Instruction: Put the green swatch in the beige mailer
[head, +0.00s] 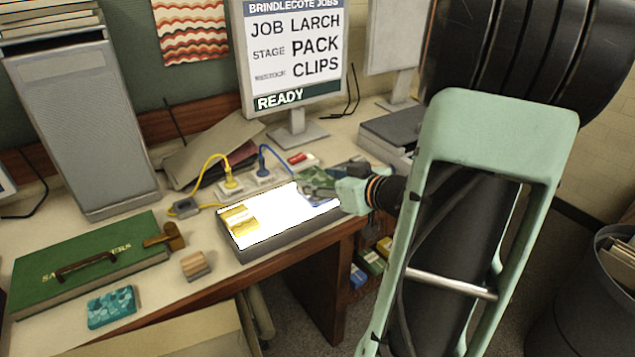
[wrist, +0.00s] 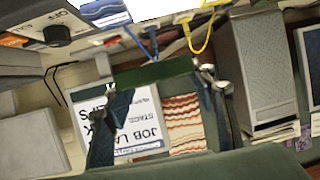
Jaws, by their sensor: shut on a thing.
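My gripper (head: 318,184) reaches in from the right in the head view, above the right end of the lit white panel. In the wrist view, my gripper (wrist: 155,90) is shut on the green swatch (wrist: 153,73), a thin dark green strip between the two fingers, seen nearly edge-on. In the head view the swatch is hard to tell from the gripper. I cannot tell for sure which thing is the beige mailer. An open beige box (head: 185,338) is cut off by the bottom edge of the head view, its inside mostly out of view.
The light panel (head: 262,247) carries yellow and blue pieces. A green case (head: 85,262), a wooden block (head: 195,266) and a teal patterned block (head: 111,306) lie to the left. Yellow and blue cables, leaning folders (head: 215,145) and a monitor (head: 292,60) stand behind. A dark bin (head: 590,300) is at right.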

